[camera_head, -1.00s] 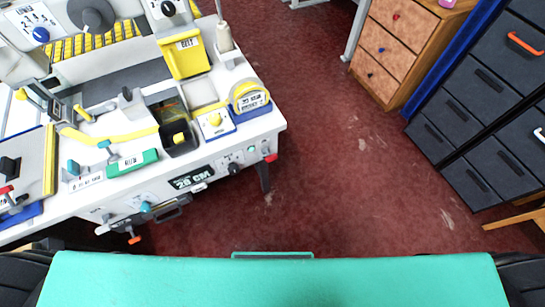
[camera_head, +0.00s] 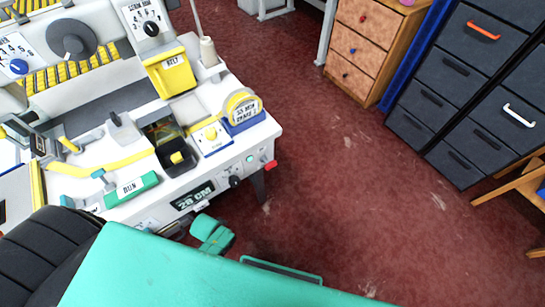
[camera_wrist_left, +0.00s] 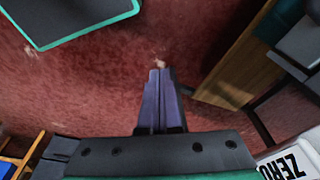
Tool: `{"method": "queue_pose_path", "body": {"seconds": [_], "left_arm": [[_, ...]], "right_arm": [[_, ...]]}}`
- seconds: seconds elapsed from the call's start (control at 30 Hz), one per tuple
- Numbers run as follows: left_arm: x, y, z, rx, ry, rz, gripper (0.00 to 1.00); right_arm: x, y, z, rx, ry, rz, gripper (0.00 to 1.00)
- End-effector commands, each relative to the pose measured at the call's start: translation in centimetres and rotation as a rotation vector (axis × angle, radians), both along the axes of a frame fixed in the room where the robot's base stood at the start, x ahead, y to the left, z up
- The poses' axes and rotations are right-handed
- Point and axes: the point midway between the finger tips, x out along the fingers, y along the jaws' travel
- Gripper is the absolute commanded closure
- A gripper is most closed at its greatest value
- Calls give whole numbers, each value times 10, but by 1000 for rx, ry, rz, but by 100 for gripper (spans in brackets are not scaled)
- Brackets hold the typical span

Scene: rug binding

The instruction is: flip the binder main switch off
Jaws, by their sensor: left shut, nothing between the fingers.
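The white binder machine (camera_head: 110,222) fills the left of the head view. Its front panel carries a black knob or switch (camera_head: 235,181), a red button (camera_head: 270,165) at the corner and a small green light (camera_head: 250,158). Which of these is the main switch I cannot tell for sure. My left gripper (camera_wrist_left: 160,72) is shut and empty, with its dark fingers together over red floor in the left wrist view. In the head view its teal hand (camera_head: 212,235) is low, in front of the machine's front face and apart from the knob; its fingertips are hidden there. My right gripper is not in view.
A wooden drawer unit (camera_head: 372,42) and dark drawers (camera_head: 447,75) stand at right. Red floor (camera_head: 345,185) is clear between.

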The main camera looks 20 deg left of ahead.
Motion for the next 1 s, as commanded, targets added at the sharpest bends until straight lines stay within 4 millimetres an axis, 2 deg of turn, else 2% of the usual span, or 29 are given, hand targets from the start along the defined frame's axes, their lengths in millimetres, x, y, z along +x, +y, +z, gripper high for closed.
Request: {"method": "queue_pose_path", "body": {"seconds": [0.17,0.37,0.5,0.6,0.7,0.8,1.0], "left_arm": [[40,-5,58,-5,-40,7,100],[80,-14,152,-29,-96,-5,100],[112,-36,226,-89,-151,-92,100],[140,-63,265,-149,-173,-233,100],[161,-81,284,-184,-164,-359,100],[183,-86,298,-198,-134,-462,100],[221,-64,327,-213,-60,-542,100]], "right_arm": [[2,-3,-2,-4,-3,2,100],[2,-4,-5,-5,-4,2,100],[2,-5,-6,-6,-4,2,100],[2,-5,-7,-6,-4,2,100],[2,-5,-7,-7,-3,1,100],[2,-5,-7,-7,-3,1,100],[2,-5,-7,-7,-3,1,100]]}}
